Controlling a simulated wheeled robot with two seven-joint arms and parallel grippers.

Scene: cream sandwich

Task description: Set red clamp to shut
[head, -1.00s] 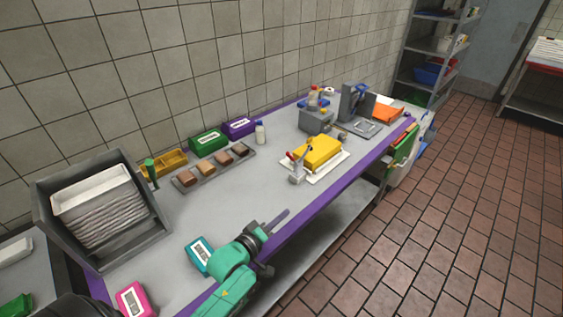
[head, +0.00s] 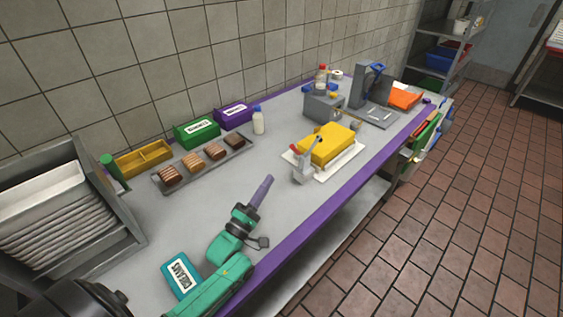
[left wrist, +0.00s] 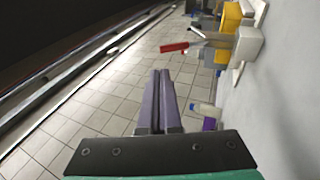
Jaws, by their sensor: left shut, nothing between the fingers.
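The red clamp is a grey toggle clamp with a red-tipped handle (head: 295,148), at the near left end of a yellow block (head: 330,142) on a white board (head: 335,168). Its red handle shows in the left wrist view (left wrist: 174,47), sticking out to the left from the grey lever, beside the yellow block (left wrist: 230,22). I cannot tell the clamp's exact state. My left gripper (head: 268,178) is over the bench, left of and nearer than the clamp, apart from it. Its purple fingers (left wrist: 161,73) are together and empty. My right gripper is out of view.
A tray of brown-topped blocks (head: 245,151), a small white bottle (head: 258,122) and green (head: 197,132) and purple (head: 233,115) boxes stand along the wall. A teal box (head: 181,276) lies near my left arm. Grey bench surface is clear between gripper and clamp.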

